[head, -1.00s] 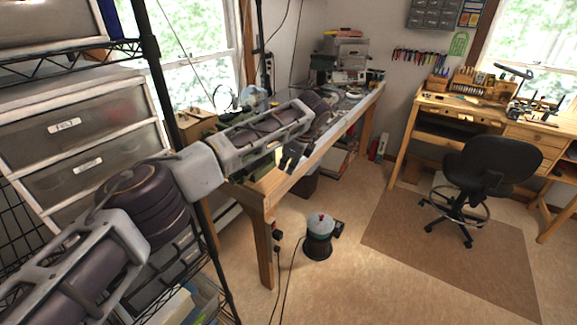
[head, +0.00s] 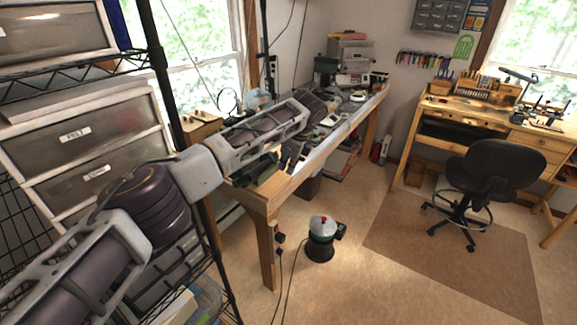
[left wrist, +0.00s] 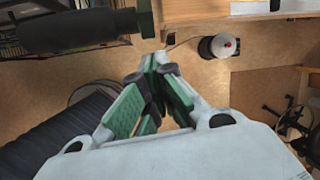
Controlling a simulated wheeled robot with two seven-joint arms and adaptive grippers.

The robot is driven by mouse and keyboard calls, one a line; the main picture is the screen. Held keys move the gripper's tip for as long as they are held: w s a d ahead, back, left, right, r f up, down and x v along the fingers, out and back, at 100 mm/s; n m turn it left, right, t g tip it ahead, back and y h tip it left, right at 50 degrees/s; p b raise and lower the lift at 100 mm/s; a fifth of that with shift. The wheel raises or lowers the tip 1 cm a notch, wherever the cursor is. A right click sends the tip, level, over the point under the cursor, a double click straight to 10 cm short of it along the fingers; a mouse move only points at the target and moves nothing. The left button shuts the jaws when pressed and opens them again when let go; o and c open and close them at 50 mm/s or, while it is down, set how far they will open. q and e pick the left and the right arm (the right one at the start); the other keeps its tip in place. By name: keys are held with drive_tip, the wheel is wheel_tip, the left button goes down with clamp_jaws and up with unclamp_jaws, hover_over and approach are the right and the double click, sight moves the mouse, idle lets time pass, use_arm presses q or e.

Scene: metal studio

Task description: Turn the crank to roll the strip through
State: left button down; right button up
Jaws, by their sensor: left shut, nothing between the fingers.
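My right gripper is not in view.
A round pot-like device (head: 321,238) with cords stands on the floor before the bench; it also shows in the left wrist view (left wrist: 217,46). A black chair (head: 492,170) stands at the right desk (head: 500,118). A wire shelf with drawers (head: 85,150) is close on the left.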

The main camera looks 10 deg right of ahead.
use_arm(q)
drive_tip(key=shift+w+a+r+p, duration=0.3)
drive_tip(key=shift+a+r+p, duration=0.05)
drive_tip(key=shift+r+p, duration=0.25)
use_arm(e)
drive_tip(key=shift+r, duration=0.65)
use_arm(q)
drive_tip(key=shift+w+a+r+p, duration=0.25)
drive_tip(key=shift+w+r+p, duration=0.05)
drive_tip(key=shift+r+p, duration=0.2)
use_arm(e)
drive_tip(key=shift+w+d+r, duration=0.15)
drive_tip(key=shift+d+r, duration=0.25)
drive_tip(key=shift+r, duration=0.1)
use_arm(q)
drive_tip(key=shift+w+a+r+p, duration=0.25)
drive_tip(key=shift+a+r+p, duration=0.1)
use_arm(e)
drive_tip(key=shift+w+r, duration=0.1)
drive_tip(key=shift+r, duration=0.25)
use_arm(q)
drive_tip(key=shift+w+a+r, duration=0.2)
drive_tip(key=shift+r, duration=0.05)
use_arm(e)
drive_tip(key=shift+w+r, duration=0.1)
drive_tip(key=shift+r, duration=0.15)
